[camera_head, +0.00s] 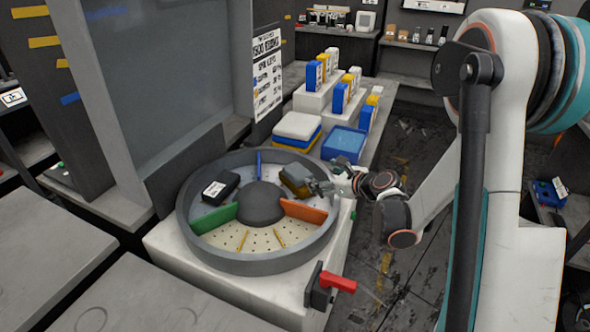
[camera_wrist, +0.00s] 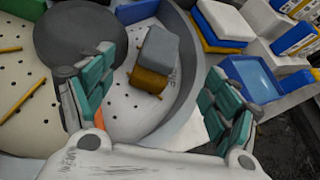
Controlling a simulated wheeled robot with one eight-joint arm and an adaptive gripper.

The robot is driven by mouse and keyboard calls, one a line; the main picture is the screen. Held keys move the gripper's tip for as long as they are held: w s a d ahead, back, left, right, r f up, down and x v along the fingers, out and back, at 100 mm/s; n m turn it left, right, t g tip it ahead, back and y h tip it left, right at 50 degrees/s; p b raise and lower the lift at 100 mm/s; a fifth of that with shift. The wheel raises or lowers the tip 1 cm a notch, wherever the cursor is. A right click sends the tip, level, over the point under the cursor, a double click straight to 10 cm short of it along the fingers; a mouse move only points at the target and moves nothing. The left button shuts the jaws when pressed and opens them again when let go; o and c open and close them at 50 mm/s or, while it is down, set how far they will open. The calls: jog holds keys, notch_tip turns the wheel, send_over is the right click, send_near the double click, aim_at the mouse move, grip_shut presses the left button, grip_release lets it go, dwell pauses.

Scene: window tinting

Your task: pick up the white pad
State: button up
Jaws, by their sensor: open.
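A white pad (camera_head: 298,125) lies flat on top of a stack of yellow and blue pads beyond the round tray; it also shows in the wrist view (camera_wrist: 222,20) at the upper right. My gripper (camera_head: 322,186) is open over the right side of the round tray, nearer me than the pad and apart from it. In the wrist view my gripper's green-padded fingers (camera_wrist: 158,72) are spread with a grey block on a brown-yellow base (camera_wrist: 155,62) seen between and beyond them. I cannot tell whether they touch this block.
The round grey tray (camera_head: 257,265) has a central dome, coloured dividers and a black box (camera_head: 220,188). A blue bin (camera_head: 344,144) stands right of the pad stack. Blue, yellow and white boxes (camera_head: 340,98) stand behind. A tall grey panel (camera_head: 160,75) rises at left.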

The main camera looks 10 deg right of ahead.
jog(key=f+m, duration=0.1)
jog(key=m, duration=0.1)
jog(key=b, duration=0.2)
send_near(301, 174)
jog(key=x, duration=0.4)
jog(key=shift+w+r, duration=0.1)
jog(key=shift+w, duration=0.35)
jog(key=b+x, duration=0.1)
jog(key=x, duration=0.1)
jog(key=b+x, duration=0.1)
jog(key=x, duration=0.2)
jog(key=shift+s+f, duration=0.1)
jog(key=shift+f, duration=0.15)
jog(key=c, duration=1.2)
